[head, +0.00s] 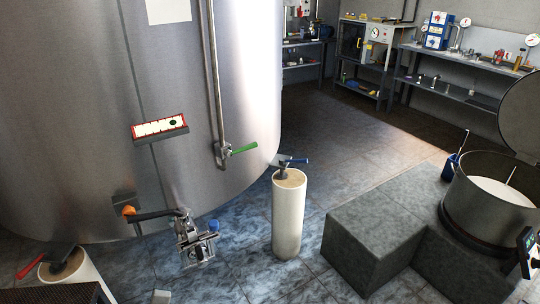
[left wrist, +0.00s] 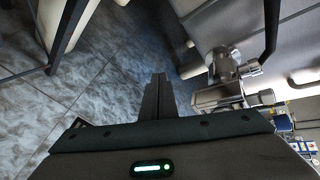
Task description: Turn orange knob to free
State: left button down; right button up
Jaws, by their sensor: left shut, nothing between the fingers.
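The orange knob (head: 129,210) sits low on the front of the steel tank, against a dark square plate. A black bar runs from beside it to a metal valve (head: 195,244) with a blue cap. The metal valve also shows in the left wrist view (left wrist: 228,78), right of my fingers; I cannot make out the orange knob there for certain. My left gripper (left wrist: 156,98) is shut and empty, with the floor behind its fingers. In the head view only a small grey tip of it (head: 160,297) seems to show at the bottom edge, below the valve and apart from the knob.
A green-handled valve (head: 238,150) hangs on the tank's pipe. A white post (head: 288,220) bears a blue-handled valve; another post (head: 75,275) bears a red-handled one. A grey stepped block (head: 375,240) and an open vat (head: 490,192) stand right. Tiled floor is clear between.

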pick_arm(q)
jog(key=w+a+r+m+t+y, duration=0.1)
jog(key=w+r, duration=0.1)
jog(key=r, duration=0.3)
jog(key=w+a+r+m+t+y, duration=0.1)
jog(key=w+a+r, duration=0.1)
jog(key=r, duration=0.2)
jog(key=m+t+y, duration=0.1)
jog(key=m+y, duration=0.2)
send_near(129, 220)
notch_tip(129, 220, up, 3)
jog(key=w+a, duration=0.2)
jog(key=shift+w, duration=0.1)
pick_arm(e)
jog(key=shift+w+d, duration=0.15)
jog(key=shift+w, duration=0.1)
pick_arm(q)
jog(key=shift+t+h, duration=0.3)
jog(key=shift+h, duration=0.1)
